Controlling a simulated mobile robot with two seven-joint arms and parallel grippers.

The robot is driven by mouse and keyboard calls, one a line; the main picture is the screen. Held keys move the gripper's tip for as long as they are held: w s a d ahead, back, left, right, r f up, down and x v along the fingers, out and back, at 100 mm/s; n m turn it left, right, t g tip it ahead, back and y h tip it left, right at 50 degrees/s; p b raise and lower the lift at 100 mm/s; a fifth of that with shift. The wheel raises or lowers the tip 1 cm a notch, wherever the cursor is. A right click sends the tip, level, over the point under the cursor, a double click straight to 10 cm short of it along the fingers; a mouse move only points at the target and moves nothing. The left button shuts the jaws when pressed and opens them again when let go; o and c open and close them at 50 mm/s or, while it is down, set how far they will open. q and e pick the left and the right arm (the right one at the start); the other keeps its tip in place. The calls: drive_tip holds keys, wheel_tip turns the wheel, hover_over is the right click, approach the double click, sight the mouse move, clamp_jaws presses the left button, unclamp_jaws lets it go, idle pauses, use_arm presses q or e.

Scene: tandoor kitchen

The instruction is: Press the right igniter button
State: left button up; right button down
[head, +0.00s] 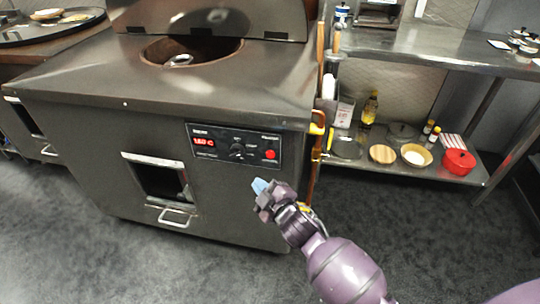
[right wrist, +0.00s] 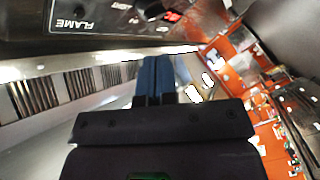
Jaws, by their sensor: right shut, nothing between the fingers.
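The tandoor's black control panel (head: 235,147) is on the front of the steel oven. A red round button (head: 270,154) sits at the panel's right end, with a dark knob (head: 237,150) to its left and a red lit display (head: 204,141) at the left end. My right gripper (head: 259,186) is below the red button in the picture, its blue fingertips shut and empty. In the right wrist view the shut blue fingers (right wrist: 154,80) point toward the panel (right wrist: 70,22), which shows at the top with the word FLAME upside down. I cannot make out the red button there. My left gripper is not in view.
The oven has a round opening (head: 190,52) on top and a square front opening (head: 161,180) with a handle below. An orange pipe (head: 316,160) runs beside its right edge. Grey floor is clear in front.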

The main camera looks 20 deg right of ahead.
sight(270, 155)
drive_tip(key=w+d, duration=0.1)
drive_tip(key=w, duration=0.1)
drive_tip(key=w+d+b, duration=0.1)
drive_tip(key=w+d, duration=0.2)
drive_tip(key=w, duration=0.2)
drive_tip(key=shift+d, duration=0.3)
drive_tip(key=shift+s, duration=0.1)
idle(0.5)
idle(0.5)
idle(0.6)
drive_tip(key=shift+w+d, duration=0.25)
drive_tip(key=shift+w, duration=0.1)
idle(0.4)
